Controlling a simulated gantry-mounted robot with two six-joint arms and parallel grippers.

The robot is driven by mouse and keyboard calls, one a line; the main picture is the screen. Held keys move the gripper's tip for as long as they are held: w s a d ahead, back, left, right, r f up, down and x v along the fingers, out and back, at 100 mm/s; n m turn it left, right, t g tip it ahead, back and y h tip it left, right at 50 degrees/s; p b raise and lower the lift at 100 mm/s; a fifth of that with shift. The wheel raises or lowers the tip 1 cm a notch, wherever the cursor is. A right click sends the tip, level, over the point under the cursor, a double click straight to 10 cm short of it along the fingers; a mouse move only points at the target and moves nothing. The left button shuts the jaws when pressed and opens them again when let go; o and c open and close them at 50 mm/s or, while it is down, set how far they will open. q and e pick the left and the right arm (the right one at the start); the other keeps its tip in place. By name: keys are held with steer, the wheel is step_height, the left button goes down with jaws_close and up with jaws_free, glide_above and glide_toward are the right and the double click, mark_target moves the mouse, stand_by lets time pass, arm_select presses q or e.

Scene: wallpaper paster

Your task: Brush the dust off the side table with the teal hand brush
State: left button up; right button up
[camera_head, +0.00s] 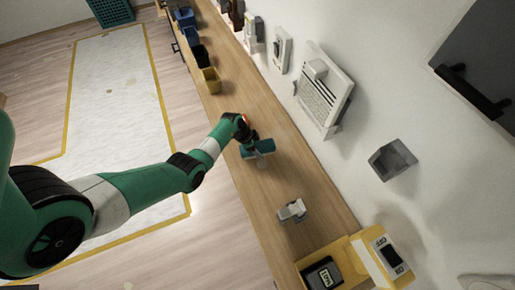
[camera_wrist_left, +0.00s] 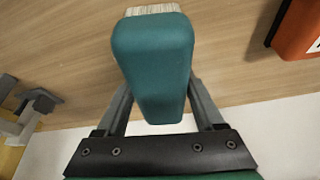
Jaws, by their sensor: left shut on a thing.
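My left gripper (camera_head: 250,140) is shut on the teal hand brush (camera_head: 259,149) over the long wooden table (camera_head: 275,180). In the left wrist view the brush (camera_wrist_left: 152,60) has a teal body held between the two grey fingers. Its pale bristles (camera_wrist_left: 152,8) point toward the wooden surface. I cannot tell whether the bristles touch the wood. No dust stands out clearly on the surface in either view. My right gripper is not in view.
A grey and white object (camera_head: 293,211) stands on the wood nearer the front. A yellow box (camera_head: 355,258) with a scale-like device is at the near end. Several bins, including a yellow one (camera_head: 211,80), line the far end. A white wall runs along the right.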

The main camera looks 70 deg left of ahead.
mark_target(266, 165)
arm_select(q)
steer(key=shift+f+b, duration=0.95)
steer(key=shift+f, duration=0.25)
stand_by(0.8)
steer(key=shift+f, duration=0.2)
stand_by(0.5)
steer(key=shift+s, duration=0.1)
steer(key=shift+c, duration=0.8)
steer(key=shift+r, duration=0.2)
steer(key=shift+f, duration=0.15)
steer(key=shift+d, duration=2.7)
